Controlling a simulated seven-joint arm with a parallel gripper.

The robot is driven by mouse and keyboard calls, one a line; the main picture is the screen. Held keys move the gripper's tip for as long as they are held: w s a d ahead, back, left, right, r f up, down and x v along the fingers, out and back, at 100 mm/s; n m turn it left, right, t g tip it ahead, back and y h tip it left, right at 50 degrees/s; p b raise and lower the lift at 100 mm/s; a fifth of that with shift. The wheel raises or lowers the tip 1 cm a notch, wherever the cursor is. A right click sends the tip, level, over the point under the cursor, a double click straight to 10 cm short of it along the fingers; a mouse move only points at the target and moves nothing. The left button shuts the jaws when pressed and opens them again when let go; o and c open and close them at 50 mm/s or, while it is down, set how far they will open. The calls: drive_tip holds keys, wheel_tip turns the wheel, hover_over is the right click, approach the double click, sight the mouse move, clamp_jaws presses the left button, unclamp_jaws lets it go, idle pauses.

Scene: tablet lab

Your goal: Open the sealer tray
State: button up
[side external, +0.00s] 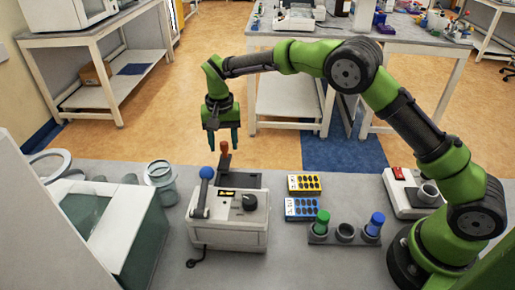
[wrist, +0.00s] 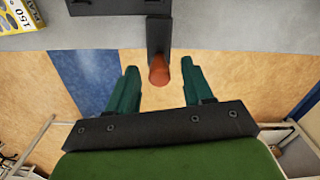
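The sealer (side external: 229,223) is a pale box on the bench with a blue-knobbed lever (side external: 205,183) and a black dial (side external: 250,203). A dark tray part (side external: 226,172) reaches from its far side and carries a reddish-brown handle (side external: 225,150). In the wrist view, the handle (wrist: 159,72) stands at the end of a dark bar (wrist: 159,35). My gripper (side external: 223,143) is above the handle, fingers pointing down. In the wrist view, the fingers of my gripper (wrist: 160,68) are apart, one on each side of the handle, with visible gaps. It holds nothing.
Yellow (side external: 304,184) and blue (side external: 303,208) blister packs lie right of the sealer. A glass jar (side external: 161,181) stands left. Open floor lies beyond the bench edge.

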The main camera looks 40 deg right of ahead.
wheel_tip(320, 180, up, 17)
idle(0.7)
drive_tip(key=shift+f, duration=0.1)
drive_tip(key=s+d+n+t+y, duration=0.1)
drive_tip(key=s+d+t, duration=0.2)
drive_tip(key=s, duration=1.2)
drive_tip(key=s+d+n+t+y, duration=0.1)
drive_tip(key=s+d+t, duration=0.3)
drive_tip(key=s, duration=1.1)
drive_tip(key=d, duration=0.3)
drive_tip(key=shift+d+r+n, duration=0.2)
drive_tip(key=shift+d+n, duration=0.05)
drive_tip(key=shift+n, duration=0.15)
